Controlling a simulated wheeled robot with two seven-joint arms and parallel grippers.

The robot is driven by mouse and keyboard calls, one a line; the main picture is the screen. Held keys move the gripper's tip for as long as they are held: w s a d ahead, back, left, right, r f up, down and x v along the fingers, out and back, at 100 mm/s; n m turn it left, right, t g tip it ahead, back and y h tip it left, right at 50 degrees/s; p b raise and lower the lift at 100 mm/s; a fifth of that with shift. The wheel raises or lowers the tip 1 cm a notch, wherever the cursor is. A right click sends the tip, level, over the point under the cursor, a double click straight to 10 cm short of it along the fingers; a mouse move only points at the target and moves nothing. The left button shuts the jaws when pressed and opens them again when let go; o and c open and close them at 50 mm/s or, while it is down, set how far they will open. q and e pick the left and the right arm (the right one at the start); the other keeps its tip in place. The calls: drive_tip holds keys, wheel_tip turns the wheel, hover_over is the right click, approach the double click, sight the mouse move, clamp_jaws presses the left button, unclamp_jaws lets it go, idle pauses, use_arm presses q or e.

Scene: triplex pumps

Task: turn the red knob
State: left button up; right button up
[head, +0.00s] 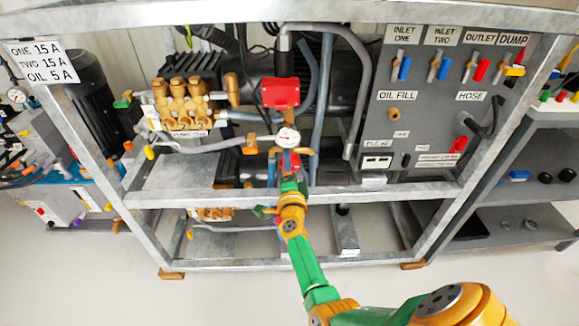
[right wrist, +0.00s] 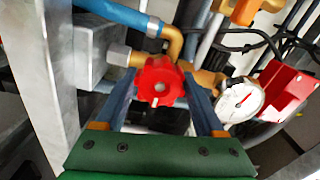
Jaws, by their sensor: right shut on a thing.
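The red knob (right wrist: 160,82) is a scalloped handwheel with a grey centre. It sits between the two blue fingers of my right gripper (right wrist: 160,100) in the right wrist view. The fingers are shut on it from both sides. In the head view my right gripper (head: 290,161) reaches up to the pipework just below the pressure gauge (head: 288,137), and the fingers partly hide the knob there. The gauge also shows in the right wrist view (right wrist: 239,99), just right of the right finger. My left gripper is in neither view.
A galvanised frame rail (head: 330,194) runs below my gripper, and a frame post (right wrist: 62,70) stands close on its left. A red box (head: 280,93) is above the gauge. Brass pump parts (head: 184,104) are left; the grey switch panel (head: 440,100) is right.

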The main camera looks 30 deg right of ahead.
drive_tip(key=m, duration=0.5)
drive_tip(key=shift+f+m+b, duration=0.1)
drive_tip(key=shift+m+b, duration=0.2)
drive_tip(key=shift+b, duration=0.1)
drive_tip(key=shift+m, duration=1.1)
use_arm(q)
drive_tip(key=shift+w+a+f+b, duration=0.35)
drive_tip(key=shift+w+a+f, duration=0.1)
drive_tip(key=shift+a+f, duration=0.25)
use_arm(e)
drive_tip(key=shift+m, duration=1)
drive_tip(key=o, duration=1.3)
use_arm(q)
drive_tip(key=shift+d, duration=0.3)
use_arm(e)
drive_tip(key=shift+o, duration=0.3)
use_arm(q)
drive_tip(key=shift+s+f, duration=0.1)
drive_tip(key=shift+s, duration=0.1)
use_arm(e)
drive_tip(key=shift+a, duration=0.1)
